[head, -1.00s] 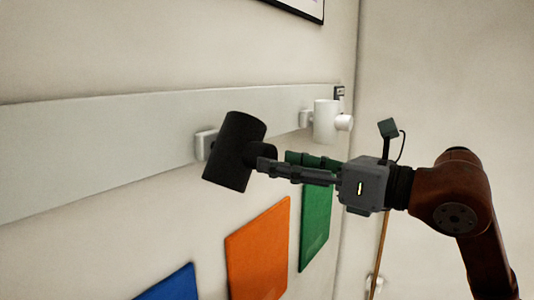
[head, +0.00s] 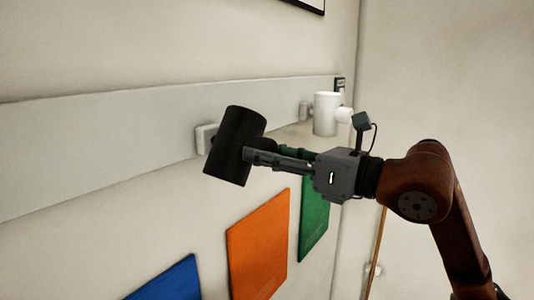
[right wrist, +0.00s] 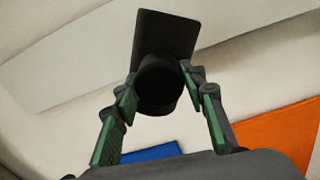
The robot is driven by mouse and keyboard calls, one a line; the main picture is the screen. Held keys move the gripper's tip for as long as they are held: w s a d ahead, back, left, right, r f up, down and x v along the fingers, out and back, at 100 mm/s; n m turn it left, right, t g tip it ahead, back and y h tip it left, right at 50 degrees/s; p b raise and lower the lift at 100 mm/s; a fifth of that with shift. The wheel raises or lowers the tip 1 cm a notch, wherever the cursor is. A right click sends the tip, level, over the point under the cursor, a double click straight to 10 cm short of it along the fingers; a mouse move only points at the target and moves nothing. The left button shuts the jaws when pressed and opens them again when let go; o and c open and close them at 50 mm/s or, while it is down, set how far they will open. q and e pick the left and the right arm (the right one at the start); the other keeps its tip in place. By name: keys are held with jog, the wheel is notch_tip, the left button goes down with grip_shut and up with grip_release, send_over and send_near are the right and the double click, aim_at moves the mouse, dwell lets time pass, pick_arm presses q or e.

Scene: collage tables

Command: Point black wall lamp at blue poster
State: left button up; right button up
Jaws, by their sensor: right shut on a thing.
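The black wall lamp (head: 235,143) is mounted on the pale wall rail in the head view. Its cylinder is tilted, with the top leaning right and the lower end down and left. My right gripper (head: 262,153) is at the lamp's right side, shut on its round black knob. In the right wrist view the knob (right wrist: 160,82) sits between the two green-padded fingers (right wrist: 158,88). The blue poster (head: 172,282) is low on the wall, below and left of the lamp, partly cut off by the frame. It also shows in the right wrist view (right wrist: 150,153). My left gripper is not visible.
An orange poster (head: 258,245) and a green poster (head: 314,220) hang to the right of the blue one. A white lamp (head: 326,114) is farther along the rail (head: 90,145), close above my right gripper. A framed picture (head: 310,4) is at the top.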

grip_shut()
jog(key=shift+w+n+b, duration=0.1)
jog(key=shift+n+b, duration=0.3)
jog(key=shift+n, duration=0.5)
jog(key=o, duration=0.7)
grip_release()
jog(key=shift+o, duration=0.2)
jog(key=shift+d, duration=0.2)
jog(key=v, duration=1.2)
